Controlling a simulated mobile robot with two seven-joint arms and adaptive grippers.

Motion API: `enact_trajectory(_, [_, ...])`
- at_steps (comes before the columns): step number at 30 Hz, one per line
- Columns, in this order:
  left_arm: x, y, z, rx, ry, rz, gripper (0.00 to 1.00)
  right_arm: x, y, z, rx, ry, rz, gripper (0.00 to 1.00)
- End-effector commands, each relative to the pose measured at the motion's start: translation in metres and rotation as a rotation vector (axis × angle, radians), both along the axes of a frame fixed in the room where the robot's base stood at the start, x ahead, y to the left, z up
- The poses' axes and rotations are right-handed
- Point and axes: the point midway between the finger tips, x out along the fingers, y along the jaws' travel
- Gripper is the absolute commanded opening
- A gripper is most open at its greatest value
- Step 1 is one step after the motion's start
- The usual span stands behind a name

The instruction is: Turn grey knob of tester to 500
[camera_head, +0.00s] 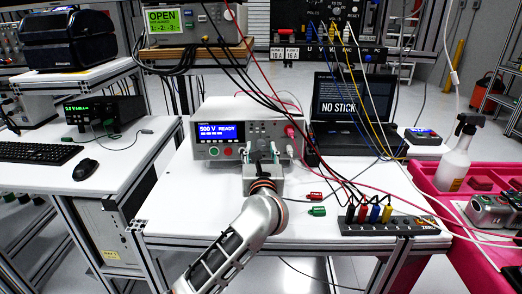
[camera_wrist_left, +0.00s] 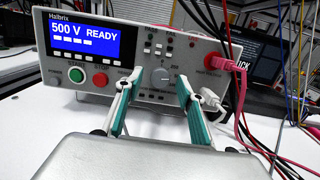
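The tester (camera_head: 245,130) is a light grey box on the white table; its blue display reads "500 V READY", also clear in the left wrist view (camera_wrist_left: 85,33). The grey knob (camera_wrist_left: 160,76) is round and sits on the tester's front panel, right of the display. My left gripper (camera_head: 262,154) is in front of the panel. In the left wrist view its teal-padded fingers (camera_wrist_left: 159,84) are apart, one on either side of the knob with gaps between. In the head view the gripper hides the knob. My right gripper is not in view.
A green button (camera_wrist_left: 76,75) and a red button (camera_wrist_left: 100,79) are left of the knob. A pink plug (camera_wrist_left: 218,64) and its cable are close on the right. A terminal strip (camera_head: 400,226) and small red and green connectors (camera_head: 316,203) lie on the table.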

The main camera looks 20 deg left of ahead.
Motion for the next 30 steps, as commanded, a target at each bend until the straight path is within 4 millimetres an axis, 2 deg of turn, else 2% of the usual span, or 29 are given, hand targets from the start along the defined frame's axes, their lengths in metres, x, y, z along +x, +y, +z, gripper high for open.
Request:
enact_trajectory(5, [-0.026, -0.01, -0.003, -0.004, 0.002, -0.003, 0.38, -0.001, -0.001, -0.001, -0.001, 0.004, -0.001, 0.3])
enact_trajectory(12, [-0.072, -0.027, -0.004, -0.004, 0.003, -0.002, 0.38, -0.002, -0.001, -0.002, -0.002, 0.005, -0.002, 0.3])
enact_trajectory(18, [-0.099, -0.036, -0.005, -0.002, 0.002, -0.002, 0.38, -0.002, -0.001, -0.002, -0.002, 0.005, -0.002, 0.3])
enact_trajectory(23, [-0.108, -0.039, -0.004, -0.001, 0.001, 0.0, 0.38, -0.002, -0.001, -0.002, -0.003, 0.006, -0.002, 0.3])
enact_trajectory(30, [-0.109, -0.039, -0.004, 0.0, 0.001, 0.0, 0.38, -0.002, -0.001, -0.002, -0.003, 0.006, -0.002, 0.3])
